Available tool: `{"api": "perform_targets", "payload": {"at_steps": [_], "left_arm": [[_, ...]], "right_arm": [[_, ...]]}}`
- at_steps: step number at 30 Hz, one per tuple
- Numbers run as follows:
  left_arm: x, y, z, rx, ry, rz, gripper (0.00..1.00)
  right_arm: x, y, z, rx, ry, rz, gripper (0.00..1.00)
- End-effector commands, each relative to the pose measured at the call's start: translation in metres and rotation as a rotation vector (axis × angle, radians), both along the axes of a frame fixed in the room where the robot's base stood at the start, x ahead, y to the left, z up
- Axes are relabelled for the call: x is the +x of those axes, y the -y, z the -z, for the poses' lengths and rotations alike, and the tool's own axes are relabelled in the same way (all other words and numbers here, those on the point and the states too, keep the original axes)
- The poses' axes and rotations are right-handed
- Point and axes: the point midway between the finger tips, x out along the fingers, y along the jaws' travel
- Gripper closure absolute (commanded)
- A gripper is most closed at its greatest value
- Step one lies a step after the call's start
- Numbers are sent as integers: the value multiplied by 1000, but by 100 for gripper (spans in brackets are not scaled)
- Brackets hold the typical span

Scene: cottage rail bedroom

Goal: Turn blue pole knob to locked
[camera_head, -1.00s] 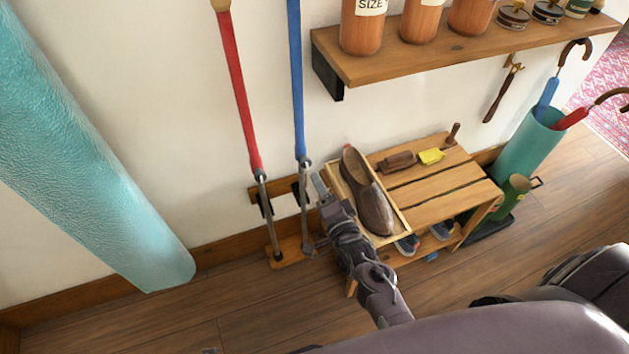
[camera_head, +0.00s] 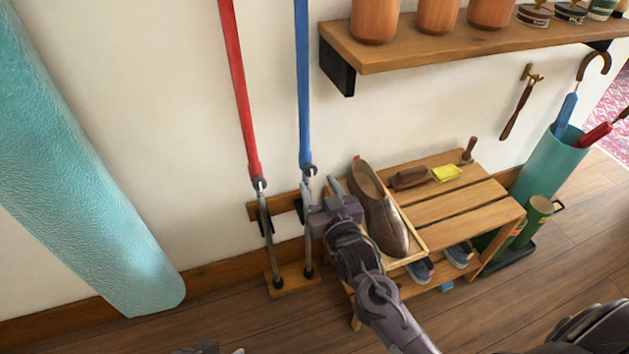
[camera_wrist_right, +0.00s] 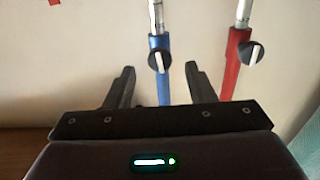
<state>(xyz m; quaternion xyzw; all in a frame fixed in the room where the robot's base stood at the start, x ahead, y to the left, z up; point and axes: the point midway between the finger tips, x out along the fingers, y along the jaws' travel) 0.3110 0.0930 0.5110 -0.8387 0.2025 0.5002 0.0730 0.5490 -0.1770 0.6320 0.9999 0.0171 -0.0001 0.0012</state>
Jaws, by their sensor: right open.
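The blue pole (camera_head: 303,90) stands against the wall, a grey clamp-like joint below its blue part. In the right wrist view the blue pole (camera_wrist_right: 163,88) carries a round dark knob (camera_wrist_right: 159,61) with a white stripe, roughly along the pole and slightly tilted. My right gripper (camera_head: 320,198) is beside the blue pole's lower part, right of the red pole. In the wrist view the right gripper (camera_wrist_right: 162,80) is open, its fingers on either side of the blue pole, with the knob just beyond the tips. Nothing is gripped. My left gripper cannot be made out.
The red pole (camera_head: 239,90) stands close left of the blue one; its knob (camera_wrist_right: 251,53) is near the right finger. A wooden shoe rack (camera_head: 455,207) and brown shoe (camera_head: 381,215) are right of my gripper. A shelf (camera_head: 440,45) juts above.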

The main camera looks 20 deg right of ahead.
Motion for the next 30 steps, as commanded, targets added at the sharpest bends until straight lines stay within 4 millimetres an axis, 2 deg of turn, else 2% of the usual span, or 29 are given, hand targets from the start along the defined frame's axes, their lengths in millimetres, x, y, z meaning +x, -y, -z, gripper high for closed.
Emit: {"api": "perform_targets", "payload": {"at_steps": [3,7,17,27,30], "left_arm": [[1,4,2,-12,18,6,64],[2,7,1,-22,34,9,64],[3,8,0,-25,39,11,64],[2,8,0,-26,40,10,64],[2,7,-4,-25,37,10,64]], "right_arm": [[18,-1,1,1,2,0,50],[29,-1,0,2,2,0,50],[33,-1,0,3,0,0,50],[33,-1,0,2,0,0,94],[33,-1,-2,22,-2,1,95]]}}
